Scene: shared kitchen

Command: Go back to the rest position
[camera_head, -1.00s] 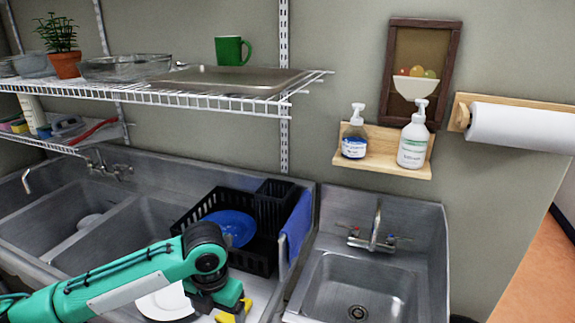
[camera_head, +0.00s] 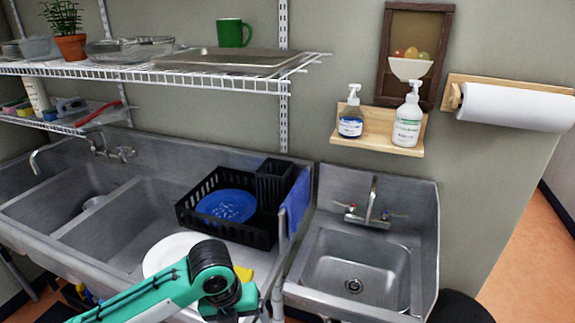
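My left arm comes in from the lower left of the head view. Its wrist and the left gripper (camera_head: 236,304) are at the bottom middle, in front of the sink counter. The fingers are mostly cut off by the picture's lower edge, so their opening cannot be made out. A white plate (camera_head: 165,253) lies on the counter just behind the wrist, partly hidden by it. A yellow thing (camera_head: 244,273) shows beside the wrist. My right gripper is not in view.
A black dish rack (camera_head: 258,236) holds a blue plate (camera_head: 228,205). A blue towel (camera_head: 295,203) hangs beside it. A small sink (camera_head: 354,262) stands to the right, a larger steel sink (camera_head: 90,228) to the left. A wire shelf (camera_head: 150,94) is above. Orange floor (camera_head: 520,235) is open at right.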

